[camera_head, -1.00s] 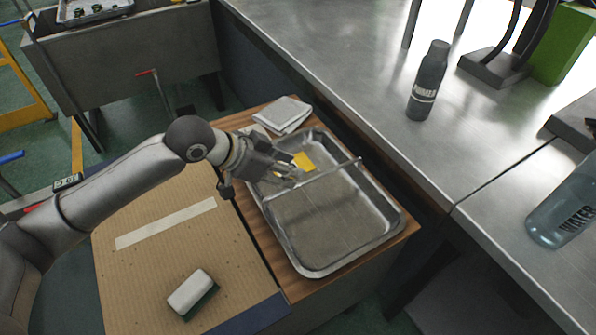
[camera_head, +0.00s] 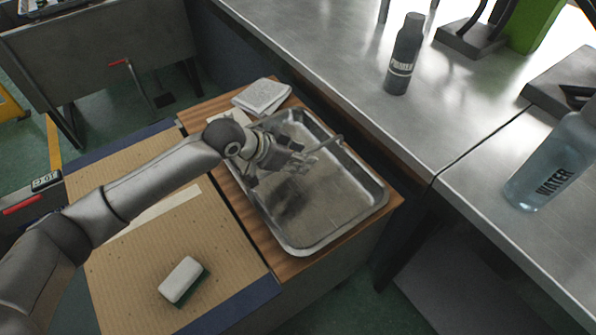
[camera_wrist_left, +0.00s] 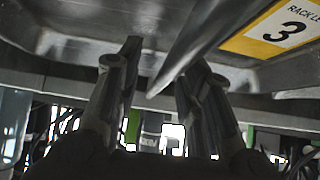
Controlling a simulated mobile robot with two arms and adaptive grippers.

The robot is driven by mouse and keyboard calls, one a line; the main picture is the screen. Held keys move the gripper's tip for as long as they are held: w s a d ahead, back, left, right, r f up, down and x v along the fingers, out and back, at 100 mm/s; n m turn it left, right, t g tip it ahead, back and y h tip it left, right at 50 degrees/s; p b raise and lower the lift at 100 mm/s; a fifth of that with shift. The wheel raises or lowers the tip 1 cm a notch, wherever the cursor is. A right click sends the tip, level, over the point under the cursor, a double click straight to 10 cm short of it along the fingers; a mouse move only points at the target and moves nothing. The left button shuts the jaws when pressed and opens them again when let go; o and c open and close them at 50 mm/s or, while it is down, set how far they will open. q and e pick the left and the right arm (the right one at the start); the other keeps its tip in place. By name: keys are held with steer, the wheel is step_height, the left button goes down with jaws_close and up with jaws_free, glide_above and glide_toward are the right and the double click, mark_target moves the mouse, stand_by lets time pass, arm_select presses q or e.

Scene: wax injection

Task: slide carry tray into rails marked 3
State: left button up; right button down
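My right gripper is out of view.
A dark bottle (camera_head: 404,55) and a blue water bottle (camera_head: 555,160) stand on the steel bench (camera_head: 475,115). Folded cloths (camera_head: 262,96) lie behind the tray. A sponge (camera_head: 183,280) lies on the cardboard (camera_head: 140,290) in front. A grey sink unit (camera_head: 95,60) stands at the back left.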

arm_select(q)
jaws_close()
stand_by(0.3)
steer(key=shift+r, duration=0.1)
steer(key=shift+r, duration=0.1)
